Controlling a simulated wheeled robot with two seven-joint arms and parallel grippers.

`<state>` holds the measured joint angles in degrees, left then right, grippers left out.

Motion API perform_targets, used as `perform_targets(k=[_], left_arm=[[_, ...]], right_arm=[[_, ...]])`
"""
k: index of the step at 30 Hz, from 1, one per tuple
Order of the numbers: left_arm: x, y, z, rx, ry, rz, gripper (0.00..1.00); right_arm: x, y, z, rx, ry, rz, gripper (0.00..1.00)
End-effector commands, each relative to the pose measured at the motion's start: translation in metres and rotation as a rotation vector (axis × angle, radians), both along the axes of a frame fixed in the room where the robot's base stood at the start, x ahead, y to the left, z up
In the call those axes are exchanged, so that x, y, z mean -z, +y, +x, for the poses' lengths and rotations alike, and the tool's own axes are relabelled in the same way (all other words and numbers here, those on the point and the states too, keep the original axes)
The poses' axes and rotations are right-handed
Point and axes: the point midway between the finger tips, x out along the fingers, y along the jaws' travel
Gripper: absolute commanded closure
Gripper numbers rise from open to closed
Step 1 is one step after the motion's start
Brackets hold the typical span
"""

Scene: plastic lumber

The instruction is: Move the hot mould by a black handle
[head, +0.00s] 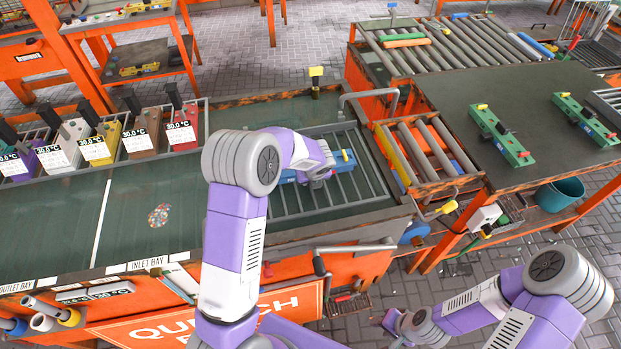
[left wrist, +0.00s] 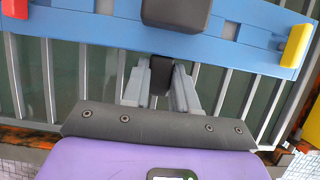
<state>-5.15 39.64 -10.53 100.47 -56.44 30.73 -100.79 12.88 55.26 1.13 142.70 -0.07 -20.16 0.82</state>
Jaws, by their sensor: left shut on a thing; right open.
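A long blue mould (head: 344,161) lies over the slatted grate of the quench bench in the head view. In the left wrist view the blue mould (left wrist: 100,27) spans the top, with a red block at its left end and a yellow one at its right. My left gripper (left wrist: 160,82) is shut on the near black handle (left wrist: 161,70) of this mould; a second black block (left wrist: 176,14) stands farther up. In the head view my left arm hides part of the mould. My right gripper (head: 392,322) is open, low at the bottom right, away from the mould.
A rack of coloured moulds with 30.0 °C tags (head: 140,140) stands at the left. Two green moulds (head: 500,135) lie on the dark right-hand table (head: 540,90). A roller conveyor (head: 460,45) is behind. The inlet bay surface (head: 130,220) has clear room.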

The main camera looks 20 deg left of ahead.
Motion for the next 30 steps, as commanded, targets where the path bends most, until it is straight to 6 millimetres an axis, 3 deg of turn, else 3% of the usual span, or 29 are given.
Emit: perform_targets(k=[14,15,18,20,26,30], left_arm=[[-0.0006,-0.0003,0.0011,0.001,-0.003,-0.001,1.0],[-0.0006,-0.0003,0.001,0.001,-0.003,-0.001,0.67],[-0.0003,-0.0003,0.0008,0.001,-0.003,0.0,0.51],[-0.0001,-0.0003,0.0006,0.001,-0.002,-0.001,0.43],[0.0004,-0.0002,0.0001,0.0,-0.001,-0.001,0.43],[0.0024,0.0,-0.0014,-0.001,0.005,0.0,0.22]], right_arm=[[0.0,0.0,0.0,0.0,0.0,0.0,0.57],[0.0,0.0,0.0,0.0,0.0,0.0,0.57],[0.0,0.0,0.0,0.0,0.0,0.0,0.57],[0.0,0.0,0.0,0.0,0.0,0.0,0.57],[0.0001,0.0,0.0,0.0,0.0,0.0,0.57],[0.0001,0.0,0.0,0.0,0.0,0.0,0.57]])
